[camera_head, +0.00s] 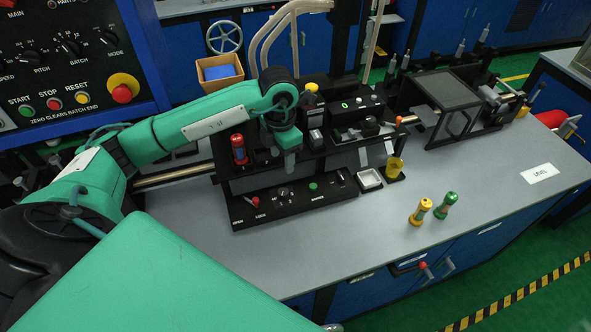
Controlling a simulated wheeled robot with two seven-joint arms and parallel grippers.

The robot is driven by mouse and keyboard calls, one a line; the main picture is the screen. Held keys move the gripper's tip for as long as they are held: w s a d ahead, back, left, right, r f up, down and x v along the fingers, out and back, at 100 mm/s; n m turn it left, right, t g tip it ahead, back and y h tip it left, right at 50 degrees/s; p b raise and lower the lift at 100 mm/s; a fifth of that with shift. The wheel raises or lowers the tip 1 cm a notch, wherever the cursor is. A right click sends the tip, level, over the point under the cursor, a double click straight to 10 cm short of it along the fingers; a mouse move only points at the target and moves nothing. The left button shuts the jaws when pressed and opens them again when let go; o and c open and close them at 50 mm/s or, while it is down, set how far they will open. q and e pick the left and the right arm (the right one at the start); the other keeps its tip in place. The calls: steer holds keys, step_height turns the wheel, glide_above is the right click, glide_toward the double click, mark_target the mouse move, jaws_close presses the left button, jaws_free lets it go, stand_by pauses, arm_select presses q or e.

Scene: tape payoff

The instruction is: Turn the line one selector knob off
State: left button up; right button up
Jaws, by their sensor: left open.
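My left arm comes in from the left, and my left gripper (289,163) hangs pointing down in front of the black bench machine. It is open, with nothing seen between its fingers, and it is above the low black control panel (318,203). That panel has a small dark selector knob (284,192), a red-tipped lever (253,202) and a green button (313,186). The gripper looks apart from the knob. The panel's lettering is too small to tell which knob is line one, and the knob's setting cannot be read. My right gripper is not in view.
Left is a dark console (70,60) with knobs and a red emergency button (122,93). A red cylinder (239,149) stands left of the gripper. A small white tray (369,180) and yellow and green handled pieces (420,212) stand right. The grey bench (340,245) is clear in front.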

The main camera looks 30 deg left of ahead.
arm_select(q)
steer(key=p, duration=0.2)
glide_above(283, 192)
step_height(283, 192, down, 5)
steer(key=shift+s+f, duration=0.15)
step_height(283, 192, down, 7)
steer(key=shift+f+p, duration=0.1)
steer(key=shift+p, duration=0.85)
steer(key=shift+f, duration=0.4)
steer(key=shift+w+f, duration=0.1)
steer(key=shift+w, duration=0.1)
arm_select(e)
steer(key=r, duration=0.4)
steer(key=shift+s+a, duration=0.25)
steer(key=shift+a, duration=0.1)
arm_select(q)
steer(key=c, duration=1)
steer(key=shift+o, duration=0.2)
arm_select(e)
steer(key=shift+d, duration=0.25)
